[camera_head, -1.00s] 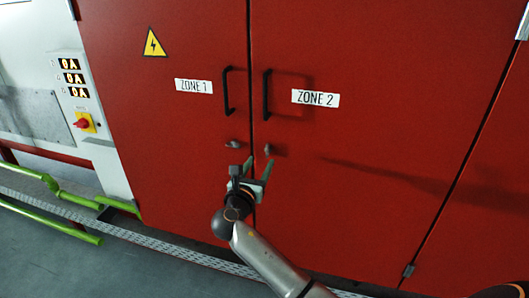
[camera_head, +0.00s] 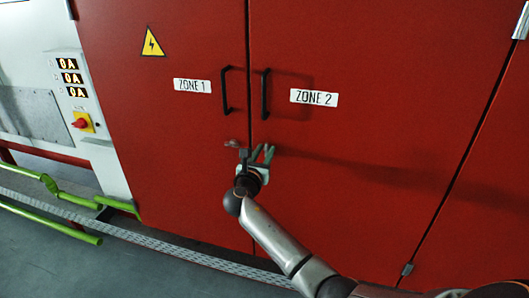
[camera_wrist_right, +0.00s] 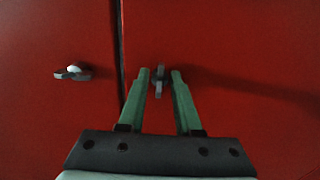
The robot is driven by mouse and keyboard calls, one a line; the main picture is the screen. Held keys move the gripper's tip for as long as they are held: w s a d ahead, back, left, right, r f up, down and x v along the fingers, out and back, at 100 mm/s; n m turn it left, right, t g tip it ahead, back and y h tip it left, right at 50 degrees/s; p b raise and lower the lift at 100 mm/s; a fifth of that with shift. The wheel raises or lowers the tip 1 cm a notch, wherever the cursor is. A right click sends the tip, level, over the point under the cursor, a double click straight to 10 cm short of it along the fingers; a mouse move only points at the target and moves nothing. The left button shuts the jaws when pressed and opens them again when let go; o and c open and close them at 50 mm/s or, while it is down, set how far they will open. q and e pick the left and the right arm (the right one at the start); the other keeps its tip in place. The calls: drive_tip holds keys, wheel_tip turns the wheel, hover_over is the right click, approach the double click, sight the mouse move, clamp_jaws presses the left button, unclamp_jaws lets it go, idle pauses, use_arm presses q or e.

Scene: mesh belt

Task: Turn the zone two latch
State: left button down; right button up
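The zone two latch (camera_wrist_right: 159,78) is a small grey metal knob on the red right-hand door (camera_head: 390,150), below the black handle and the ZONE 2 label (camera_head: 314,97). In the head view the gripper mostly hides the latch. My left gripper is not in view.
The zone one latch (camera_wrist_right: 72,73) sits on the left door, across the dark door seam; it looks horizontal. Black handles (camera_head: 226,91) and (camera_head: 265,94) stick out above. Green pipes (camera_head: 75,192) and a control panel with a red knob (camera_head: 81,122) are at left.

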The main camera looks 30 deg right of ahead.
clamp_jaws()
drive_tip(key=shift+m, duration=0.5)
drive_tip(key=m+b, duration=0.1)
drive_tip(key=m, duration=0.2)
drive_tip(key=shift+s+f, duration=0.1)
drive_tip(key=m+b, duration=0.2)
drive_tip(key=m, duration=0.1)
drive_tip(key=shift+d+f+m, duration=0.1)
drive_tip(key=shift+m, duration=0.2)
drive_tip(key=m+b, duration=0.7)
drive_tip(key=m, duration=0.3)
drive_tip(key=shift+s+f+m, duration=0.1)
drive_tip(key=shift+m, duration=0.2)
